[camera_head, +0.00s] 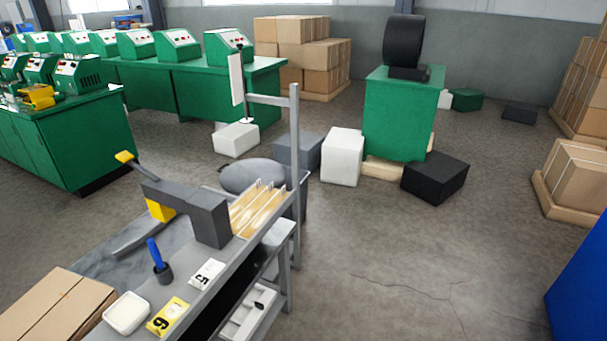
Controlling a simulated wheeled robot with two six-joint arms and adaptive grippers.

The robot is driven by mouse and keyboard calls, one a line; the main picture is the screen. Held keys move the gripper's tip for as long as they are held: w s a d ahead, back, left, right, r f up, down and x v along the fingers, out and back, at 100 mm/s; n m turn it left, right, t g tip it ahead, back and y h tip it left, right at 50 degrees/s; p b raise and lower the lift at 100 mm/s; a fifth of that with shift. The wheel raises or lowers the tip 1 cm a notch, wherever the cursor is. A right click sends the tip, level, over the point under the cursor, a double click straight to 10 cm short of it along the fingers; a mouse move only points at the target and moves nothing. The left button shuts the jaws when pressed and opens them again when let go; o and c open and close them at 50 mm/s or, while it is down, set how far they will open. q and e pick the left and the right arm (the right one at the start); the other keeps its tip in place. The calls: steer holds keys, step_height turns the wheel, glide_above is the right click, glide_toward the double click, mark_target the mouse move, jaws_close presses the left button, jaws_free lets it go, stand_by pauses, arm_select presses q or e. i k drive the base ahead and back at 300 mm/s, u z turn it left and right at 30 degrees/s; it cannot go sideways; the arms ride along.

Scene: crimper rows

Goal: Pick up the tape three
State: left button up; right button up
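I cannot make out anything that is clearly the tape three. A grey workbench (216,297) stands at lower centre-left. On it lie a white card marked 5 (207,275) and a yellow card with a black digit, 6 or 9 (167,317). A light wooden tray (258,208) with pale strips lies at the bench's far end; I cannot tell what the strips are. Neither of my grippers is in view.
The bench also holds a grey press (207,218), a blue-handled tool (155,254) and a white dish (126,313). A green cabinet (400,120) carries a black roll (404,42). Boxes lie around it. The floor (430,245) to the right is clear.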

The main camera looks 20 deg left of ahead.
mark_target(263, 215)
steer(key=i, duration=2.95)
steer(key=u, duration=0.4)
